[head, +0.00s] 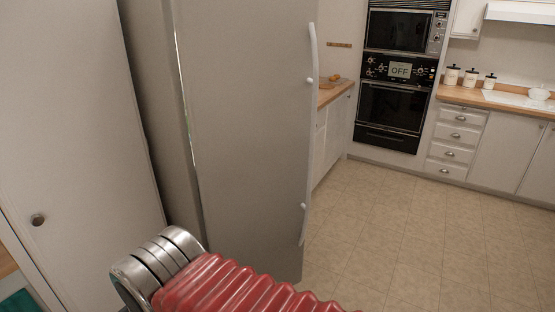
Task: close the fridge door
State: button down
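The tall grey fridge door (245,120) fills the middle of the head view. A long pale handle (316,110) runs down its right edge. A thin bright strip marks the door's left edge, where it meets the darker side of the fridge (155,110). I see no fridge interior, and the far side behind the handle edge is hidden, so I cannot tell how far the door stands from the body. My arm, with red bellows and metal rings, crosses the bottom of the view in front of the fridge's lower part. My gripper is not in view.
A white cupboard door (75,130) with a round knob stands left of the fridge. Behind to the right are a wooden counter (335,91), the wall ovens (390,105) and white drawers (453,140). The tiled floor (400,230) at right is clear.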

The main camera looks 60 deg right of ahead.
aim_at(249, 68)
jog(key=u, duration=1.5)
jog(key=k, duration=1.35)
jog(key=z, duration=1.55)
